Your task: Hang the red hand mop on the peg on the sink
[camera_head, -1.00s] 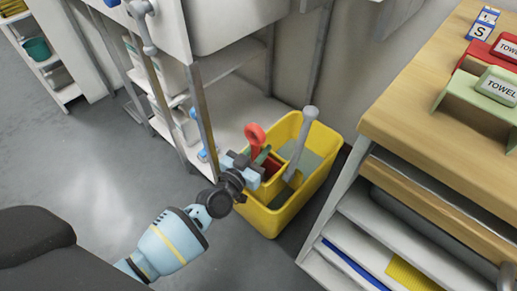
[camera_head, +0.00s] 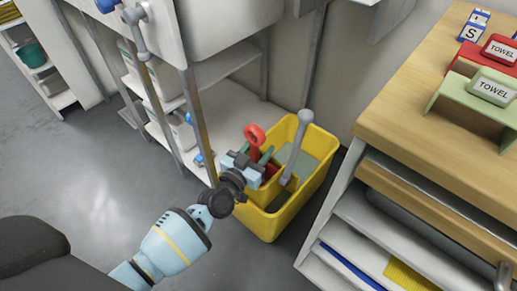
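The red hand mop (camera_head: 254,135) stands in the yellow bucket (camera_head: 282,218), its looped handle end up; its lower part is hidden. My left gripper (camera_head: 253,166) is at the bucket's near left side, close to the red handle. Its fingers overlap the mop in the picture, and I cannot tell whether they are open or shut on it. The white sink (camera_head: 225,22) is at the upper left. A blue knob-like part (camera_head: 105,5) and a grey fitting (camera_head: 137,18) show at its front; which is the peg is unclear. My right gripper is not in view.
A grey-handled tool (camera_head: 299,140) and a green item (camera_head: 266,156) also stand in the bucket. Sink legs (camera_head: 198,120) and a low shelf (camera_head: 226,110) are beside it. A wooden-topped cabinet (camera_head: 420,105) stands at right. The floor at left is clear.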

